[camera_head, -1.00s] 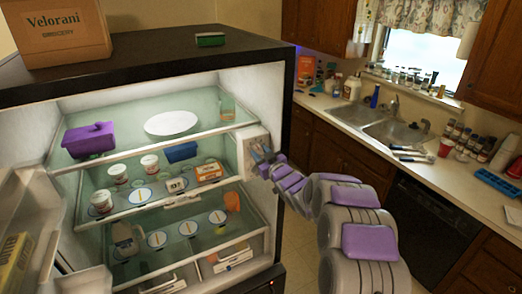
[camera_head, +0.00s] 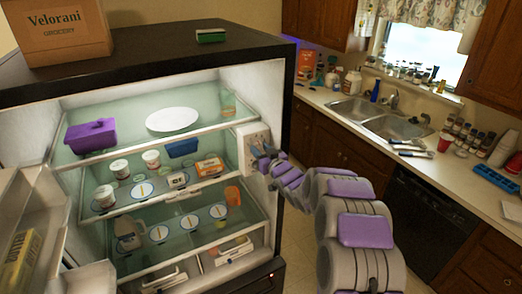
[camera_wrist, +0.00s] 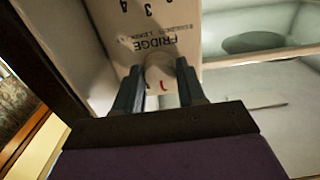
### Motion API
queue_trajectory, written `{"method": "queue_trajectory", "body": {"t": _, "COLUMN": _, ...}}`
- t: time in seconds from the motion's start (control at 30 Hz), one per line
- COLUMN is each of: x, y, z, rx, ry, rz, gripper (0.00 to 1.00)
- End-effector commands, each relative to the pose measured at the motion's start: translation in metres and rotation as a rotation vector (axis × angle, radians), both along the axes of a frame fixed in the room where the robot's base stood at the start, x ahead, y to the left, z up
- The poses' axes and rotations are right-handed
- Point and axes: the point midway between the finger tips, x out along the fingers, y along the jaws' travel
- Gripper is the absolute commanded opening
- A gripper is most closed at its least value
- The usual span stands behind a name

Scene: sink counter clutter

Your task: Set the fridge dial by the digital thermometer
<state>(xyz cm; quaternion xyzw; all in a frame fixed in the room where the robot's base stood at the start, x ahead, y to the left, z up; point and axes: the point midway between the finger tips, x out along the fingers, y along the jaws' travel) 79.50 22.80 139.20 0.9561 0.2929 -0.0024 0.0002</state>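The fridge dial (camera_wrist: 160,74) is a pale round knob with a red mark, below the printed word FRIDGE in the wrist view. It sits on a white control panel (camera_head: 245,138) on the fridge's right inner wall. My gripper (camera_head: 259,152) is at this panel. In the wrist view its dark fingers (camera_wrist: 160,82) stand apart, one on each side of the dial; whether both press on it is unclear. The digital thermometer (camera_head: 178,180) looks like a small white box on the middle shelf, its reading too small to make out.
The shelf around the thermometer holds white tubs (camera_head: 151,159), a blue container (camera_head: 182,148) and an orange-and-white box (camera_head: 209,166). A purple container (camera_head: 91,136) and white plate (camera_head: 173,120) are on the top shelf. The open fridge door (camera_head: 38,190) is at left, the sink counter (camera_head: 335,112) at right.

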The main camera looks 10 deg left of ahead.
Motion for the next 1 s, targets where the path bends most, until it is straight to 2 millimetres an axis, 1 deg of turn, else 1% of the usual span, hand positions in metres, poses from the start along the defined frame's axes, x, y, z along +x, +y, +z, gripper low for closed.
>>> {"method": "queue_trajectory", "body": {"t": 0.03, "x": 0.0, "y": 0.0, "z": 0.0, "rx": 0.0, "ry": 0.0, "rz": 0.0, "gripper": 0.45}}
{"method": "queue_trajectory", "body": {"t": 0.2, "x": 0.0, "y": 0.0, "z": 0.001, "rx": 0.0, "ry": -0.002, "rz": 0.0, "gripper": 0.61}}
{"method": "queue_trajectory", "body": {"t": 0.23, "x": 0.0, "y": 0.0, "z": 0.001, "rx": 0.0, "ry": -0.002, "rz": 0.0, "gripper": 0.63}}
{"method": "queue_trajectory", "body": {"t": 0.47, "x": 0.0, "y": -0.001, "z": 0.001, "rx": 0.001, "ry": -0.003, "rz": 0.0, "gripper": 0.63}}
{"method": "queue_trajectory", "body": {"t": 0.63, "x": -0.007, "y": -0.006, "z": 0.001, "rx": 0.001, "ry": -0.002, "rz": -0.001, "gripper": 0.63}}
{"method": "queue_trajectory", "body": {"t": 0.77, "x": -0.019, "y": -0.015, "z": 0.001, "rx": 0.001, "ry": -0.001, "rz": -0.002, "gripper": 0.63}}
{"method": "queue_trajectory", "body": {"t": 0.93, "x": -0.041, "y": -0.03, "z": 0.002, "rx": 0.002, "ry": -0.005, "rz": -0.002, "gripper": 0.63}}
{"method": "queue_trajectory", "body": {"t": 1.0, "x": -0.051, "y": -0.036, "z": -0.001, "rx": 0.0, "ry": 0.0, "rz": -0.001, "gripper": 0.63}}
